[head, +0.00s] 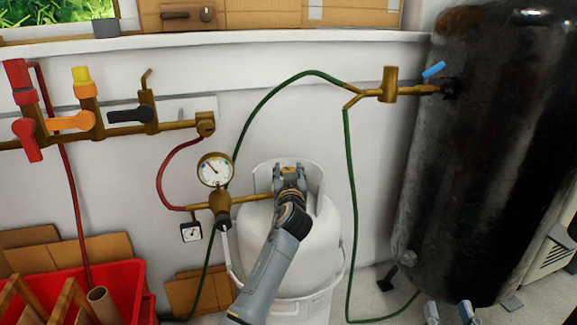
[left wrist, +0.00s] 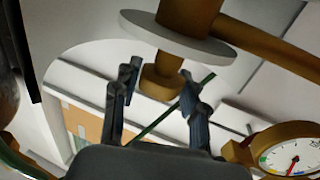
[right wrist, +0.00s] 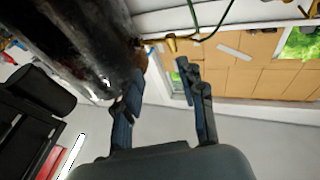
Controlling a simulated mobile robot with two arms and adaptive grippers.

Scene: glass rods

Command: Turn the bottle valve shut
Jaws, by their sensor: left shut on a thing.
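The white gas bottle (head: 315,250) stands upright against the wall with a collar around its top. The bottle valve, a brass fitting, sits inside that collar; in the left wrist view its brass knob (left wrist: 160,82) shows below a pale round disc (left wrist: 178,38). My left gripper (head: 289,168) reaches down to the valve and largely covers it in the head view.
A brass regulator with a round gauge (head: 215,169) stands close left of my left gripper. A large dark tank (head: 480,150) fills the right. A red crate (head: 125,285) is at lower left.

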